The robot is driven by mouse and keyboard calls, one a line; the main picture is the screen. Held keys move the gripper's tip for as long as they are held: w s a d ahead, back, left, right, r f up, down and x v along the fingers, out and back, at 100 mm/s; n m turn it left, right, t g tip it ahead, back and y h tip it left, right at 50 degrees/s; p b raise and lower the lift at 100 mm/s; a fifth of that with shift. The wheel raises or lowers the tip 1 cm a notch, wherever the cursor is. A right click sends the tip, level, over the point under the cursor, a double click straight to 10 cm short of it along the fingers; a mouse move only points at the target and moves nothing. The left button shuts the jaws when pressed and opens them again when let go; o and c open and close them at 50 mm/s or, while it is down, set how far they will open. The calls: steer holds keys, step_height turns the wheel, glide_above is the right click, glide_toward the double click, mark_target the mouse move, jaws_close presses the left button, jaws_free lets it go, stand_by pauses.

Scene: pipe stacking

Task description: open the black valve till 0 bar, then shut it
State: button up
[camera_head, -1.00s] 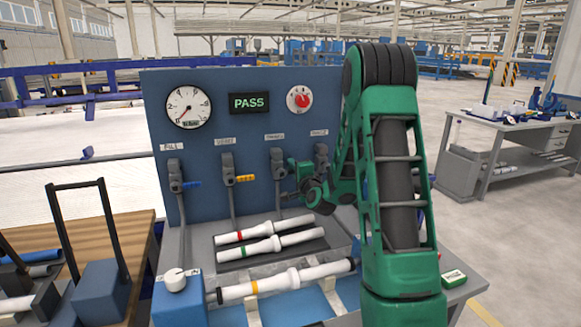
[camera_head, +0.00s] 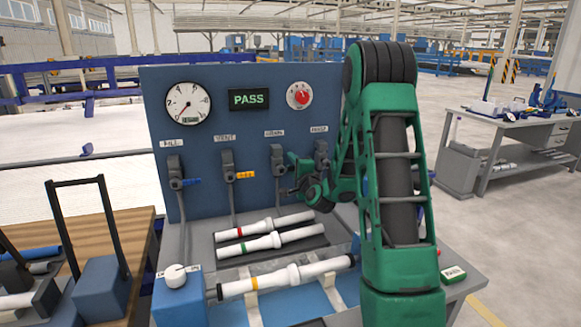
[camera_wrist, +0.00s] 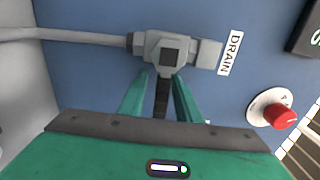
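The black valve, labelled DRAIN, is on the blue panel; its grey body (camera_head: 277,157) shows in the head view, its handle hidden by my gripper (camera_head: 292,180). In the wrist view its black handle (camera_wrist: 161,98) sticks out crosswise to the grey pipe, between the two green fingers of my gripper (camera_wrist: 161,92). The fingers stand on either side of it with narrow gaps, so the gripper looks open around the handle. The round pressure gauge (camera_head: 188,105) is at the panel's upper left; its needle is too small to read surely. The display (camera_head: 249,99) reads PASS.
Blue-handled (camera_head: 176,172) and yellow-handled (camera_head: 230,169) valves stand left of the black one, another valve (camera_head: 321,153) right of it. A red knob (camera_head: 300,96) is above. White pipes (camera_head: 264,227) lie on the bench below. My arm covers the panel's right side.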

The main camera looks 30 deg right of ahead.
steer(key=shift+s, duration=0.1)
steer(key=v, duration=1)
stand_by(0.6)
steer(key=shift+s+r, duration=0.1)
steer(key=shift+s, duration=0.1)
